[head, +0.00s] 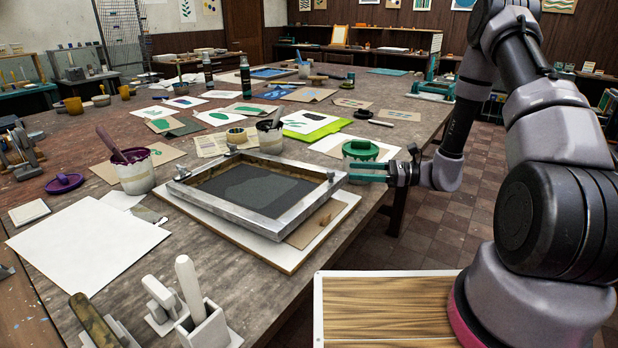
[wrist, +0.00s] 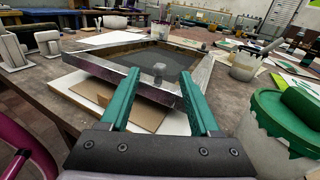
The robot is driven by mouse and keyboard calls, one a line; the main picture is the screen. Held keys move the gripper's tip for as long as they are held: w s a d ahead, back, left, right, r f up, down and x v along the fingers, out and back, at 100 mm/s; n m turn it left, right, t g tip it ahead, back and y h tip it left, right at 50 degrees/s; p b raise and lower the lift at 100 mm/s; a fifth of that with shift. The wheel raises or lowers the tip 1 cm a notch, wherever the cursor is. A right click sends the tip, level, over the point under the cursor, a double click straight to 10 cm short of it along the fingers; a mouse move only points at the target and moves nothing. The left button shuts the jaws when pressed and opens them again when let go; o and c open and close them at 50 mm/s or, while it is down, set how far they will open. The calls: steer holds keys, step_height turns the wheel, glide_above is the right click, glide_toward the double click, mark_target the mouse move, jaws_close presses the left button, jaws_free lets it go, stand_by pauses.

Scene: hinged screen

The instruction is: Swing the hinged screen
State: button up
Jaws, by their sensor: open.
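The hinged screen (head: 189,203) is a silver metal frame around dark grey mesh, lying nearly flat over a white-topped baseboard (head: 287,262) on the table. A brown card sticks out from under its near right side. In the wrist view the frame (wrist: 105,76) lies ahead, with a small knob (wrist: 159,72) on its near edge. My gripper (head: 352,172) is at the screen's right side, fingers pointing left at that edge. In the wrist view its two teal fingers (wrist: 162,85) are apart, with the knob seen between them. I cannot tell whether they touch the frame.
A green-lidded pot (head: 360,156) stands close beside my gripper; in the wrist view it (wrist: 285,130) fills the right side. A purple-stained pot (head: 133,172) stands left of the screen. White tool holders (head: 204,325) stand at the front. The large white sheet (head: 87,244) lies flat.

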mark_target(320, 172)
steer(key=shift+m+t, duration=0.5)
steer(key=a, duration=0.3)
steer(key=w+a+f, duration=0.1)
steer(key=a, duration=0.3)
steer(key=w+a, duration=0.1)
steer(key=a, duration=0.3)
steer(key=shift+f, duration=0.4)
jaws_close()
stand_by(0.4)
